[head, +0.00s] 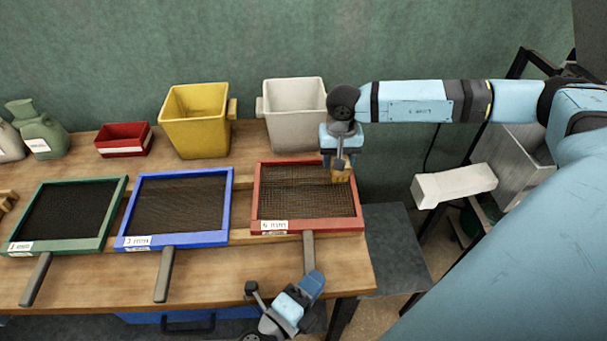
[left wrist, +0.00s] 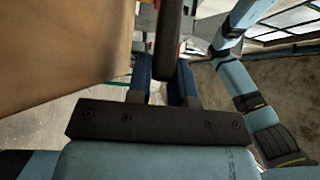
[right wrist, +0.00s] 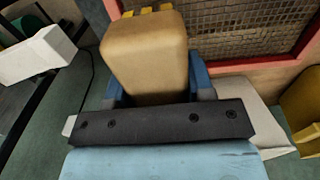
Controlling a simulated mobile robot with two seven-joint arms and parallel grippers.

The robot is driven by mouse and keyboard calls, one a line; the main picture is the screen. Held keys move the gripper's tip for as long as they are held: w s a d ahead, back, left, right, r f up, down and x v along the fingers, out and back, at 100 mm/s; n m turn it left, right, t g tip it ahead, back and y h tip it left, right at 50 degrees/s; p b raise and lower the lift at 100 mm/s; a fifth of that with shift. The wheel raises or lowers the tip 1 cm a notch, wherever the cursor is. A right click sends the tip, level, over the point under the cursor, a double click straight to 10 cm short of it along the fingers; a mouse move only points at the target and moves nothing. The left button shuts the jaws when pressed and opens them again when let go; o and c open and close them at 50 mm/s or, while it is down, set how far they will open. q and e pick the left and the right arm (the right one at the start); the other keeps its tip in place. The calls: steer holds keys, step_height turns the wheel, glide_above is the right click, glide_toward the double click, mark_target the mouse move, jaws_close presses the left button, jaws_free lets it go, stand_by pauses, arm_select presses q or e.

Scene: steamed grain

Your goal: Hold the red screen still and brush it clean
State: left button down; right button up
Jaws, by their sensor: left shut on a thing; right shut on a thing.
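The red screen (head: 307,226) lies flat at the right end of the bench, with dark wire mesh, a white size label and a grey-brown handle (head: 309,250) toward the front. My left gripper (head: 312,282) is shut on that handle; the left wrist view shows the handle (left wrist: 168,40) between its blue fingers. My right gripper (head: 338,160) is shut on a tan brush (right wrist: 145,55) with yellow bristles. The brush is at the upper right of the red screen's mesh; I cannot tell whether its bristles touch. The red screen also shows in the right wrist view (right wrist: 270,63).
A blue screen (head: 229,205) and a green screen (head: 118,205) lie to the left. A white bin (head: 293,110), a yellow bin (head: 195,120) and a small red tray (head: 123,140) stand behind. A green sack (head: 38,130) stands at far left. The bench (head: 235,285) ends just right of the red screen.

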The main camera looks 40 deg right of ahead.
arm_select(q)
steer(key=c, duration=0.9)
jaws_free()
steer(key=shift+c, duration=0.2)
steer(key=shift+a, duration=0.1)
steer(key=v, duration=1.1)
steer(key=shift+a, duration=0.4)
steer(key=shift+s+a, duration=0.1)
steer(key=shift+s, duration=0.1)
arm_select(e)
steer(key=shift+a+f, duration=0.1)
steer(key=shift+a, duration=0.05)
